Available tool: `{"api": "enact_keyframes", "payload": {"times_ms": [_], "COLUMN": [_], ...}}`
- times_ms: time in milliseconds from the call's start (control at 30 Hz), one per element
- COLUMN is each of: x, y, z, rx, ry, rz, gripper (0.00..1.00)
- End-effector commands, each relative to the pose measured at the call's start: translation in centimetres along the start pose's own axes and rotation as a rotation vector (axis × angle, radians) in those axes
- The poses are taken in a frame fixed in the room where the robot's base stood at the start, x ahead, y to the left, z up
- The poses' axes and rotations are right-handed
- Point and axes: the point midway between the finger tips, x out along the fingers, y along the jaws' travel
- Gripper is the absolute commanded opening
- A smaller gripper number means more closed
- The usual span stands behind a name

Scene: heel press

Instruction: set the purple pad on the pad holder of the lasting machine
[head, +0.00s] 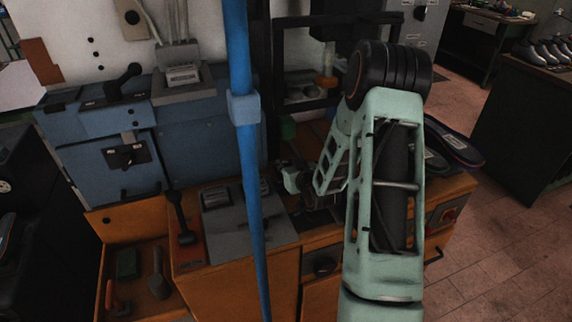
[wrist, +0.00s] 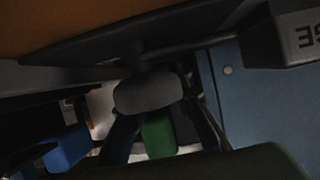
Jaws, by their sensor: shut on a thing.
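My gripper shows in the wrist view (wrist: 152,112), with its dark fingers shut around a rounded, greyish piece. I take this piece for the purple pad (wrist: 147,95), though its colour is too dim to be sure. In the head view my forearm reaches down to the left over the orange bench, and the fingertips and the held piece cannot be made out. The black-framed machine (head: 276,52) stands behind, with a round plate in its opening. I cannot tell which part is the pad holder.
A blue pole (head: 243,165) stands upright in front. A blue machine body (head: 205,130) and a grey control box (head: 235,220) are at the left. Dark insoles (head: 452,148) lie at the bench's right end.

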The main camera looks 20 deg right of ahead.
Motion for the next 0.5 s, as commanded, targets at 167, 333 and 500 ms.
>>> {"api": "enact_keyframes", "payload": {"times_ms": [167, 333, 500], "x": [0.07, 0.12, 0.13], "y": [-0.01, 0.0, 0.0], "z": [0.16, 0.28, 0.29], "rx": [0.0, 0.0, 0.0], "ry": [0.0, 0.0, 0.0], "rz": [0.0, 0.0, 0.0], "gripper": [0.0, 0.0, 0.25]}}
